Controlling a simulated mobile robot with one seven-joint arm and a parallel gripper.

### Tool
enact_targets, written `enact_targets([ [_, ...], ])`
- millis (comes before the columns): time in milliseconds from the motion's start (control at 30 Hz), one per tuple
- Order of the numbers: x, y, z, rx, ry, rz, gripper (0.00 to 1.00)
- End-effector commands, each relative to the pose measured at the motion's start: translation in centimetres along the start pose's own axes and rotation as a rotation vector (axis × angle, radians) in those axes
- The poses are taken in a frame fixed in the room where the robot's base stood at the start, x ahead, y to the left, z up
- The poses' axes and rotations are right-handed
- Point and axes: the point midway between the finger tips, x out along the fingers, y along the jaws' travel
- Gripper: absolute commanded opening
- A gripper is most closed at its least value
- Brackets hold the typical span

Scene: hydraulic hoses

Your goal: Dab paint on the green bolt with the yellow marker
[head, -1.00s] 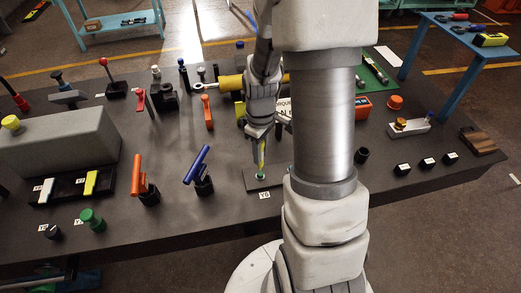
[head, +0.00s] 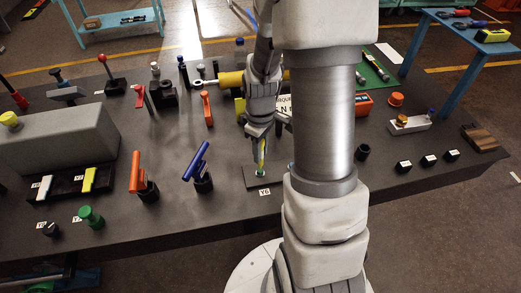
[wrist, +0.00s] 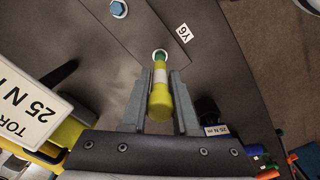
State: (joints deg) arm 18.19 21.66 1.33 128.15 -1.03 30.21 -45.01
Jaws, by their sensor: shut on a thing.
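My gripper (wrist: 154,92) is shut on the yellow marker (wrist: 160,103), which has a white band. In the head view my gripper (head: 259,137) points down and the marker (head: 262,155) hangs from it over a dark plate (head: 252,181). The green bolt (wrist: 159,53) sits in a pale ring on this plate, right at the marker's lower end. It also shows in the head view (head: 261,173). The marker's tip overlaps the bolt in both views, and I cannot tell whether they touch. A blue bolt (wrist: 119,9) is on the same plate.
A blue-handled valve (head: 196,165) and an orange-handled one (head: 138,175) stand to the left. A torque sign (wrist: 25,110) and a dark fitting (wrist: 207,110) are near my gripper.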

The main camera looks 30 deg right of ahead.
Motion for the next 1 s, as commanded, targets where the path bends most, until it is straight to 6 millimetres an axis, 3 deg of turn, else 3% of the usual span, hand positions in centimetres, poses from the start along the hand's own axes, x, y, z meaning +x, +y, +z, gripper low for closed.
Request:
enact_targets([
  [1000,1.1,0.0,0.0,0.0,0.0,0.0,0.0],
])
